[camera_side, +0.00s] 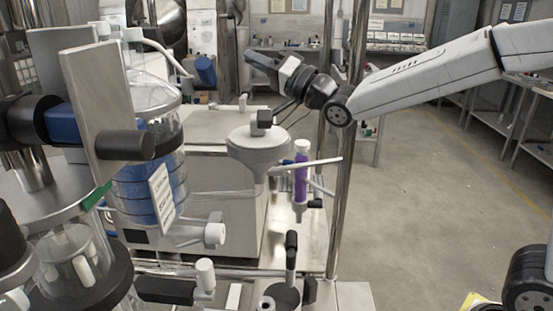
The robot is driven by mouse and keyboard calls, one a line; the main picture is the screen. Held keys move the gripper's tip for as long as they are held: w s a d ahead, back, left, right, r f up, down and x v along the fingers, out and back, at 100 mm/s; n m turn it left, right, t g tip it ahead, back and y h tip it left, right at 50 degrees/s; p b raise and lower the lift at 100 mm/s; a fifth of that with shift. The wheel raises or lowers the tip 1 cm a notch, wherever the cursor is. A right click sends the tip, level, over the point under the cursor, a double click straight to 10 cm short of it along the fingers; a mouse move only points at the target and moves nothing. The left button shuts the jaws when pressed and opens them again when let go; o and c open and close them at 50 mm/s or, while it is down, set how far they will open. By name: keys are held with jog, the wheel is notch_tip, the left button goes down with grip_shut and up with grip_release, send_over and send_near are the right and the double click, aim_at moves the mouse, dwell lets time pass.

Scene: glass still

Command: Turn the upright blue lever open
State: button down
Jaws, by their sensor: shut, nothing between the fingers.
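I cannot clearly make out an upright blue lever in the side view. A dark upright handle (291,250) stands at the lower middle and looks black rather than blue. A blue part (62,122) is at the left, partly hidden by a pale upright plate. My gripper (279,106) is at the upper middle, above and slightly right of the white funnel (258,145). Its fingers look shut and empty, angled down and left. It is well above the dark handle and apart from it.
A glass vessel with blue contents (135,190) stands at the left, with a green handle (96,195) beside it. A purple column (301,178) and a steel post (344,170) stand below my arm. Open floor (440,200) lies at the right.

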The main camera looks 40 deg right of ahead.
aim_at(213, 71)
jog(key=w+a, duration=0.4)
jog(key=a, duration=0.1)
jog(key=shift+w+f, duration=0.15)
jog(key=shift+f, duration=0.05)
dwell(0.5)
jog(key=shift+s+a+f+n+y, duration=0.15)
jog(key=shift+n+y, duration=0.25)
jog(key=shift+n, duration=0.45)
jog(key=shift+s+a+f+n+y, duration=0.15)
jog(key=shift+n+y, duration=0.25)
jog(key=shift+n, duration=0.45)
jog(key=shift+s+a+f+n+y, duration=0.4)
jog(key=shift+f, duration=0.05)
jog(key=shift+s+f, duration=0.1)
jog(key=shift+f, duration=0.1)
jog(key=shift+r, duration=0.1)
dwell(0.7)
